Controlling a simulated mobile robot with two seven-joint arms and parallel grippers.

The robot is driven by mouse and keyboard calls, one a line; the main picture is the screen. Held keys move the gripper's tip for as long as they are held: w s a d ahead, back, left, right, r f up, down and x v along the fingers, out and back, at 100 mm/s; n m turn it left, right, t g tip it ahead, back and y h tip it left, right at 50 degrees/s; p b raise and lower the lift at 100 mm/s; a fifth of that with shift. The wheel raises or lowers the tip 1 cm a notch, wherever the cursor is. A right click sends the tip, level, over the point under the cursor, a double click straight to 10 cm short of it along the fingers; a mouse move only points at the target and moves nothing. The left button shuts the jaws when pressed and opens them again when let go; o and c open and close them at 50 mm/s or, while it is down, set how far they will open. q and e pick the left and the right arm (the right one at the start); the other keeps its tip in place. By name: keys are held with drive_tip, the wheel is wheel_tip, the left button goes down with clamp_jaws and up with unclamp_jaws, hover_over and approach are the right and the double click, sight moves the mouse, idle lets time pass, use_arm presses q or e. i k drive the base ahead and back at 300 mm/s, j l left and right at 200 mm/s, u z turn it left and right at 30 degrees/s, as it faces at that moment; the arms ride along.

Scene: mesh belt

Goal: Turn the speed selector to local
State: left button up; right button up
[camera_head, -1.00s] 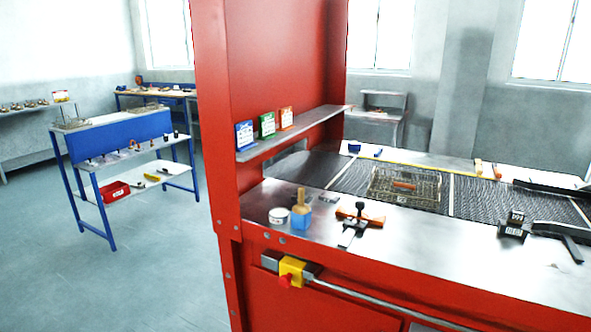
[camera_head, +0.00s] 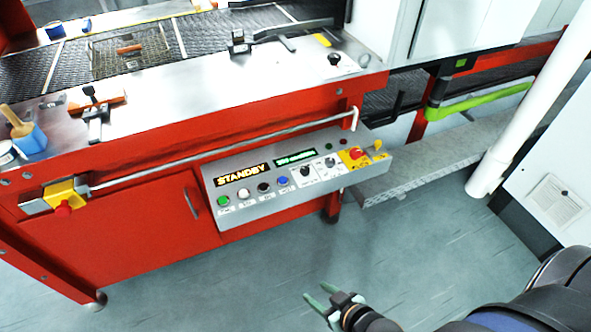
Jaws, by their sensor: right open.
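A grey control panel (camera_head: 230,209) is fixed low on the red machine's front. It has a STANDBY display (camera_head: 249,180), a green display (camera_head: 296,157) and several coloured buttons. Two dark rotary knobs sit on white plates right of the buttons, a left knob (camera_head: 306,171) and a right knob (camera_head: 330,162). Their labels are too small to read, so I cannot tell which is the speed selector or where it points. My right gripper (camera_head: 316,292) is open and empty over the floor, below and apart from the panel. My left gripper is out of view.
A red emergency stop (camera_head: 356,153) on yellow and a yellow key-like part (camera_head: 378,146) sit at the panel's right end. A metal rail (camera_head: 220,149) runs above the panel. A white post (camera_head: 530,110) stands at right. The floor before the panel is clear.

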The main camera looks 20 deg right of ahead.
sight(305, 171)
drive_tip(key=i+l, duration=0.8)
drive_tip(key=i+l+z, duration=0.05)
